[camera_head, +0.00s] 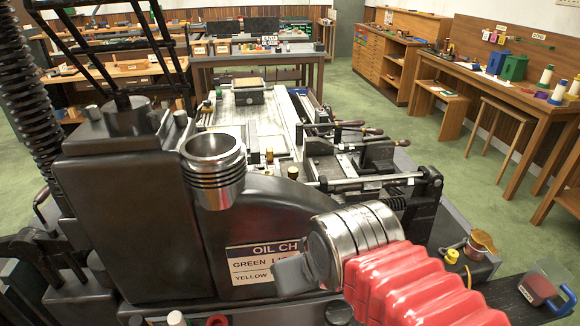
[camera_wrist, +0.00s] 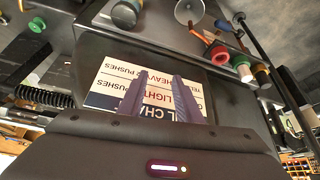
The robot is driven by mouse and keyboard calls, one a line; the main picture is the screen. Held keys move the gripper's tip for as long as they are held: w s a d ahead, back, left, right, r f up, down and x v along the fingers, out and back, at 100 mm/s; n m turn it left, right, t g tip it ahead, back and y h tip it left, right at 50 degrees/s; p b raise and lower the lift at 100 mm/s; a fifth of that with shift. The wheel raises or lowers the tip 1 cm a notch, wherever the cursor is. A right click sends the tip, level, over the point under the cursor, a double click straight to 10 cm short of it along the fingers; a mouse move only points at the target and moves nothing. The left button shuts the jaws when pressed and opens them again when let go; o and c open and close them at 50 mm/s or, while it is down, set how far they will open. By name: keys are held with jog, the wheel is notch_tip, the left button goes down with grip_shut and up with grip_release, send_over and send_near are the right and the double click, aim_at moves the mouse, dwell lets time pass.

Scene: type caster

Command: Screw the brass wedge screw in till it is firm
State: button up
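My gripper (camera_wrist: 157,80) shows in the wrist view as two dark fingers standing apart with nothing between them. In the head view my gripper (camera_head: 288,274) is low in the middle, in front of the oil chart sign (camera_head: 250,262) on the dark machine body. The sign appears upside down behind the fingers in the wrist view (camera_wrist: 102,90). Small brass-coloured pieces stand on the machine, one brass piece (camera_head: 293,172) near its middle and a smaller brass piece (camera_head: 269,156) beside it. I cannot tell which is the wedge screw. The gripper is apart from both.
A ribbed metal cup (camera_head: 214,170) rises from the machine body. Levers and rods (camera_head: 345,130) crowd the machine's far right. An amber-topped pot (camera_head: 481,243) stands at the right. In the wrist view, coloured knobs, including a red one (camera_wrist: 217,53), lie beyond the fingers.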

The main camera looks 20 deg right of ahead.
jog(key=o, duration=0.3)
jog(key=shift+w+d+r, duration=0.1)
jog(key=shift+d+r, duration=0.05)
jog(key=shift+r, duration=0.2)
jog(key=shift+o, duration=0.6)
jog(key=w+d+r+h, duration=0.1)
jog(key=d+r, duration=0.2)
jog(key=r, duration=0.3)
jog(key=w+d+r+h, duration=0.1)
jog(key=d+r+h, duration=0.1)
jog(key=d+r, duration=0.2)
jog(key=shift+w+d+r+h, duration=0.2)
jog(key=shift+d+r+h, duration=0.1)
jog(key=shift+r, duration=0.6)
jog(key=m+g+y, duration=0.1)
jog(key=m+y, duration=0.1)
jog(key=m, duration=0.1)
send_over(293, 170)
jog(key=s+a, duration=0.2)
jog(key=s, duration=0.4)
notch_tip(293, 170, down, 8)
jog(key=f, duration=0.1)
jog(key=shift+w+d+r, duration=0.15)
jog(key=shift+d+r, duration=0.1)
jog(key=shift+r, duration=0.05)
jog(key=shift+f, duration=0.1)
jog(key=x, duration=1.3)
jog(key=shift+a+f, duration=0.25)
jog(key=shift+f, duration=0.15)
